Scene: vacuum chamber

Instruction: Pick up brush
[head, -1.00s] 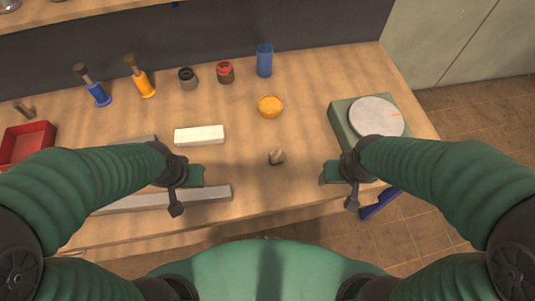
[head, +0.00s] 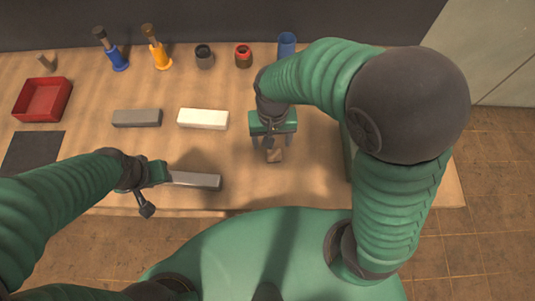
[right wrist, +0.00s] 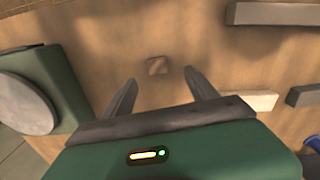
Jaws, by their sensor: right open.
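A small brown object (head: 274,155), perhaps the brush, lies on the table near its front edge. It is too small to identify surely. My right gripper (head: 272,142) is over it, open and empty, with a finger to each side in the head view. In the right wrist view the brown object (right wrist: 157,66) lies just beyond the gap between the open fingertips (right wrist: 160,80), not touched by them. My left gripper (head: 152,188) is at the left front of the table, by a long grey bar (head: 195,181). Its fingers do not show clearly.
A white block (head: 203,119) and a grey block (head: 136,118) lie left of my right gripper. A red tray (head: 42,99) is far left. Blue (head: 118,60) and orange (head: 160,57) handled tools and two jars stand behind. A green scale (right wrist: 45,85) stands beside my right gripper.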

